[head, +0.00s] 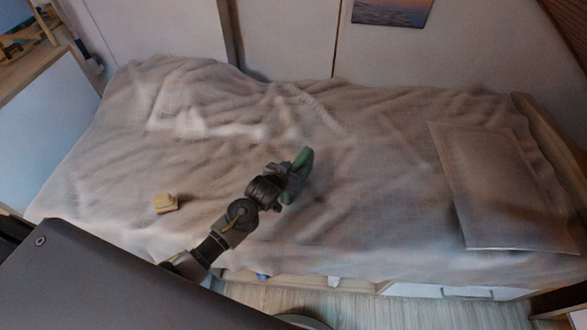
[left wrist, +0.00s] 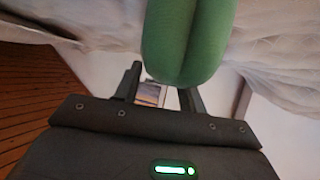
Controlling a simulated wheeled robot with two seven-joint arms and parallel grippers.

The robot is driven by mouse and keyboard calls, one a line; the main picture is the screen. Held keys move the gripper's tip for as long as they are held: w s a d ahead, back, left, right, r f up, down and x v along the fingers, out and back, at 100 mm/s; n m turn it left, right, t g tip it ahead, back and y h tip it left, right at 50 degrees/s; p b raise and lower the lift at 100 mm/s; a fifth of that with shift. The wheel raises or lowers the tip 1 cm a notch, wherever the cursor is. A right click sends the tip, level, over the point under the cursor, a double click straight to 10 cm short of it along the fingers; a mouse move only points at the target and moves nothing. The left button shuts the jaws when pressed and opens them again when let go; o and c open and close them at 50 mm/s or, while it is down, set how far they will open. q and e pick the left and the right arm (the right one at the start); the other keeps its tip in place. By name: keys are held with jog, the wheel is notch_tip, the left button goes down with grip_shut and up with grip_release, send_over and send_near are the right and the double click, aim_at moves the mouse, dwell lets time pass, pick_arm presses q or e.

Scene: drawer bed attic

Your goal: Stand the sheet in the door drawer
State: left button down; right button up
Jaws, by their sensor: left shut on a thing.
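A green, rounded, folded-looking thing (head: 303,163), probably the sheet, is in my left gripper (head: 291,177), above the middle of the bed. It also shows large in the left wrist view (left wrist: 188,42), with a crease down its middle, at the tips of the shut-on fingers. Under the bed's near edge, drawer fronts show in part: a white one with a handle (head: 468,293) at the lower right. An opening with small white and blue things (head: 334,281) lies left of it. I cannot tell which drawer is the door drawer. My right gripper is not in view.
The bed (head: 380,150) has a rumpled beige cover. A small tan block (head: 165,203) lies on its left part and a flat grey-beige pillow (head: 495,190) on its right. A strip of wooden floor (head: 300,296) shows in front. A white cabinet (head: 50,130) stands at left.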

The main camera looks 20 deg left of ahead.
pick_arm(q)
jog(key=shift+f, duration=0.15)
jog(key=c, duration=0.8)
grip_release()
jog(key=shift+c, duration=0.2)
jog(key=shift+r, duration=0.2)
jog(key=v, duration=1.2)
jog(key=shift+p, duration=0.35)
